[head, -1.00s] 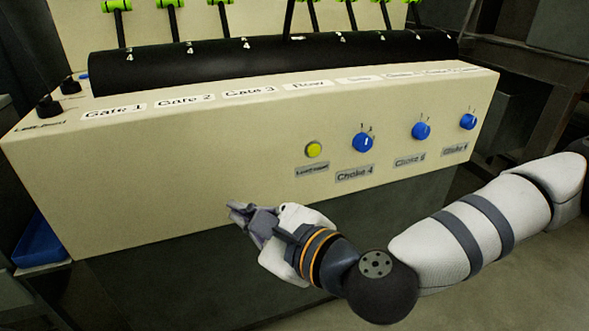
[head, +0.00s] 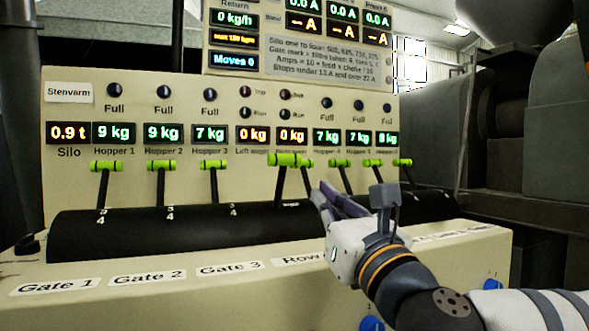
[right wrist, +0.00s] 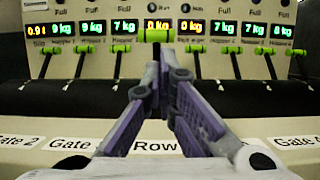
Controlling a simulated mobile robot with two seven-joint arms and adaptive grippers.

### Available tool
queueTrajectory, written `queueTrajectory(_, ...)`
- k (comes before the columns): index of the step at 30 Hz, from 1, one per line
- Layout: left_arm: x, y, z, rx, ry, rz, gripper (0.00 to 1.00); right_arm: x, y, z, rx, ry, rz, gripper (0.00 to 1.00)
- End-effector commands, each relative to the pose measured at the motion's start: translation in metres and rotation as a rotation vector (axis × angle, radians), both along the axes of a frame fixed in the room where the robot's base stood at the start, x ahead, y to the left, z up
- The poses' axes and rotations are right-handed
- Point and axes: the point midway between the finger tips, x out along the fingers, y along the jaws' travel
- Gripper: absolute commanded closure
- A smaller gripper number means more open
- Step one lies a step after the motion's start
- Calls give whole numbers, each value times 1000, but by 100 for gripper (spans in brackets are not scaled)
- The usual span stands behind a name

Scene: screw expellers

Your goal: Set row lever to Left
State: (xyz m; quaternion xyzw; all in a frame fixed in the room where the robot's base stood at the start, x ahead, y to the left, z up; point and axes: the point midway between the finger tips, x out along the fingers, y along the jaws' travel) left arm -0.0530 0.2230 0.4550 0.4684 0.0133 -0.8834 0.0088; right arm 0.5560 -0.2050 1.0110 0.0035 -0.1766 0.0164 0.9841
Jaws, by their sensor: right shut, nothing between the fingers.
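The row lever has a bright green crossbar (head: 284,159) on a dark stem, standing up from the black roller behind the "Row" label (head: 298,260). Its crossbar looks larger than its neighbours' and partly overlaps the one just right of it. It also shows in the right wrist view (right wrist: 156,35), just beyond my fingertips. My right gripper (head: 326,194) is shut and empty, in front of the roller, slightly right of and below the row lever's crossbar. In the right wrist view the closed fingertips (right wrist: 165,68) point at the lever's stem, hiding it. I cannot tell whether they touch. My left gripper is out of view.
Other green-topped levers stand left, such as the Gate 3 lever (head: 214,164), and right (head: 340,163), close beside my gripper. The display panel (head: 222,90) rises behind, with "Moves 0" above. A cream ledge with labels (head: 145,278) lies in front.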

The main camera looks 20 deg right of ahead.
Motion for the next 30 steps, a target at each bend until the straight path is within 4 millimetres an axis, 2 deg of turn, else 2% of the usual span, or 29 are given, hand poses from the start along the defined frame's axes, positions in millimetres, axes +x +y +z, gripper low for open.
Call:
queueTrajectory(12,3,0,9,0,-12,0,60,83,4,32,0,0,0,100)
queueTrajectory(16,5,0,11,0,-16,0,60,104,4,40,-1,0,0,100)
queueTrajectory(21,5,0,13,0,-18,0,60,118,4,44,0,1,0,100)
queueTrajectory(30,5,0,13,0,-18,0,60,120,4,44,-1,1,1,100)
